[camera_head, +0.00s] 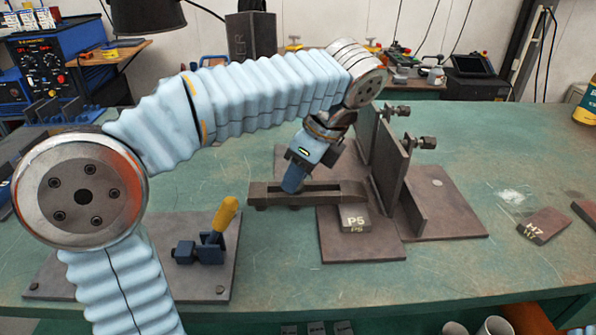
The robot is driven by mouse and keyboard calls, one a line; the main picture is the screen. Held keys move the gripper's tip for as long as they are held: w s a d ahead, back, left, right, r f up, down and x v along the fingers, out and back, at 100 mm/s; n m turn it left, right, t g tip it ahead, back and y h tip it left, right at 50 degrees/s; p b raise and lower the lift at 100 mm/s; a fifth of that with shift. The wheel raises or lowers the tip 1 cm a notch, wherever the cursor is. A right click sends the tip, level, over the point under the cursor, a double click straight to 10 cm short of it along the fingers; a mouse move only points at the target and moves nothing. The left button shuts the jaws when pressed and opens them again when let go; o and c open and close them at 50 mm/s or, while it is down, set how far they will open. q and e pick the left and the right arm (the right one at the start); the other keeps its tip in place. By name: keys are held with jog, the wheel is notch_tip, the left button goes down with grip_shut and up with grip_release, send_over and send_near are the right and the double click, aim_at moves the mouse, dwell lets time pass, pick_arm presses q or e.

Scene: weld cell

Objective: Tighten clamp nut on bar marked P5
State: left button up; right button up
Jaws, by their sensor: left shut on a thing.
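A small block marked P5 (354,218) lies on a brown plate (363,249) in front of the fixture. A dark slotted bar (345,189) runs left to right just behind it. My left gripper (301,168) comes down from above onto the left half of this bar, tilted. It is shut on a blue cylindrical piece (293,180), whose lower end meets the bar or hides just in front of it; I cannot tell which. No nut is clearly visible on the bar; one could be hidden behind the gripper. My right gripper is not in view.
Upright fixture plates (388,165) with protruding bolts (421,142) stand just right of the gripper. A toggle clamp with a yellow handle (224,215) sits at front left. A block marked M7 (544,226) lies at right. The green table (470,262) is bare at front right.

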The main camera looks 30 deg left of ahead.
pick_arm(q)
jog(key=shift+m+t, duration=0.4)
jog(key=shift+m, duration=0.6)
jog(key=o, duration=1.1)
jog(key=shift+c, duration=0.2)
